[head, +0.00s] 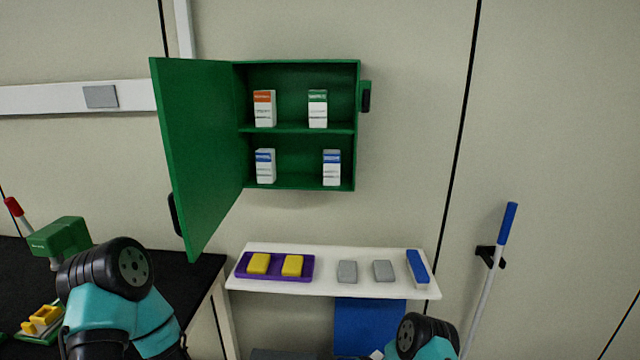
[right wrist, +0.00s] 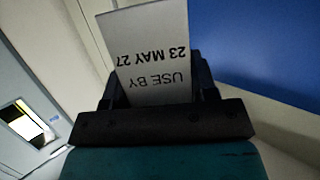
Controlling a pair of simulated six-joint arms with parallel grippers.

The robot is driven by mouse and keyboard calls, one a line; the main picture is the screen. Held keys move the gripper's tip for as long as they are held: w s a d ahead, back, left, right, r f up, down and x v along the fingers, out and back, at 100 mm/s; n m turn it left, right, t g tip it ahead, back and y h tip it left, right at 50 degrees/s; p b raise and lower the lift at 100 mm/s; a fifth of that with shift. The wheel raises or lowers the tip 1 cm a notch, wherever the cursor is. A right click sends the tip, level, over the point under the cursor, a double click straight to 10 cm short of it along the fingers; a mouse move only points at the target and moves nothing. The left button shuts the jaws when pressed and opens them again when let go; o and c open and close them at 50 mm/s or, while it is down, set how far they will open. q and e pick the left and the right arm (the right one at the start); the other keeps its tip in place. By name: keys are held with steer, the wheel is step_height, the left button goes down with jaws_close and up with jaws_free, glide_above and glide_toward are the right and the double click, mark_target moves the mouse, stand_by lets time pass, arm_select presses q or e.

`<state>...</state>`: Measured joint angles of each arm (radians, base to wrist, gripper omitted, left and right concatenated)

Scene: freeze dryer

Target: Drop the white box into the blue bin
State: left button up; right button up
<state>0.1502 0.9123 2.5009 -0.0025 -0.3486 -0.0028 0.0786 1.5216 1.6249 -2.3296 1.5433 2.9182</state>
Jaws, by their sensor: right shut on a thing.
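My right gripper (right wrist: 156,82) is shut on a white box (right wrist: 150,45) in the right wrist view. The box has an upside-down printed label reading "USE BY 23 MAY 27". In the head view a small white corner (head: 376,354) shows at the bottom edge beside my right arm; it may be this box. A blue surface (head: 368,325) is below the white shelf, and a blue surface (right wrist: 270,45) also shows right of the box in the wrist view. I cannot tell whether either is the blue bin. My left gripper is out of view; only its arm shows.
A green cabinet (head: 300,62) hangs open, with several small boxes on two levels. The white shelf (head: 330,286) holds a purple tray (head: 274,274) with yellow blocks, two grey blocks and a blue-and-white item (head: 417,268). A blue-handled pole (head: 490,285) stands at right.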

steer(key=shift+f, duration=2.65)
steer(key=o, duration=1)
steer(key=shift+s, duration=0.1)
steer(key=v, duration=0.7)
steer(key=shift+a+r, duration=0.1)
steer(key=shift+a, duration=0.1)
steer(key=shift+s+d, duration=0.1)
